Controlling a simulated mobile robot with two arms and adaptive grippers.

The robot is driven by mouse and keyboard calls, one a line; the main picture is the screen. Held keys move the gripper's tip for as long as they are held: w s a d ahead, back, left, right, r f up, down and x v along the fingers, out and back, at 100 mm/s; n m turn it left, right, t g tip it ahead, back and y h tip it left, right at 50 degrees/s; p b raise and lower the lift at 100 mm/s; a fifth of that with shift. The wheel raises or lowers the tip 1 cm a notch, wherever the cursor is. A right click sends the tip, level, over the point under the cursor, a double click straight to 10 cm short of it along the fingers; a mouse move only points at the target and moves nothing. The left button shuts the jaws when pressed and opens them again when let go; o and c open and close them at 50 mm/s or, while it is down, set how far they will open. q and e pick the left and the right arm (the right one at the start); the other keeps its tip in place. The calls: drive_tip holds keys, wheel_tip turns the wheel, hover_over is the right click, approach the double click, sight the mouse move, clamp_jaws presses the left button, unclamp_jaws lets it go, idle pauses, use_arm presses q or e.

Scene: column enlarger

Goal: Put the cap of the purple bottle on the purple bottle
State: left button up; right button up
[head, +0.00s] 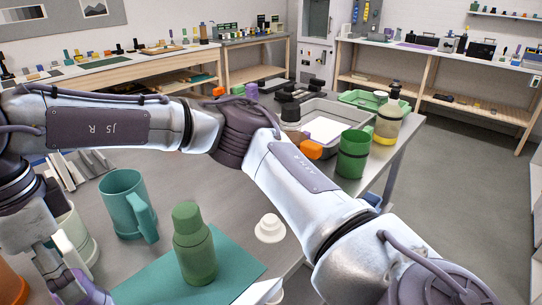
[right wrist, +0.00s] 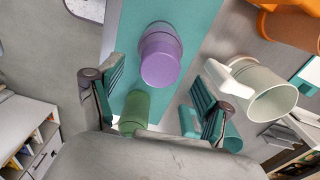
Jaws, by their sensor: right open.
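A purple bottle (right wrist: 160,55) stands on the teal mat (right wrist: 200,15) in the right wrist view, ahead of my right gripper (right wrist: 158,82) and between the lines of its fingers. The fingers are open and apart, with nothing held. A green bottle (head: 193,250) stands upright on the mat and also shows in the wrist view (right wrist: 133,112), close to the left finger. In the head view my right gripper (head: 62,284) is at the lower left, partly cut off. I cannot make out a separate purple cap. My left gripper is not in view.
A teal mug (head: 122,205) and a white mug (head: 75,238) stand left of the green bottle; the white mug's handle (right wrist: 218,72) is near the right finger. A white stepped piece (head: 270,229) lies right of the mat. A grey tray (head: 322,112) and green mug (head: 352,155) are farther back.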

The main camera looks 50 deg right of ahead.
drive_tip(key=shift+r+p, duration=1.7)
drive_tip(key=shift+r, duration=1.1)
drive_tip(key=shift+r, duration=0.1)
wheel_tip(320, 180, up, 12)
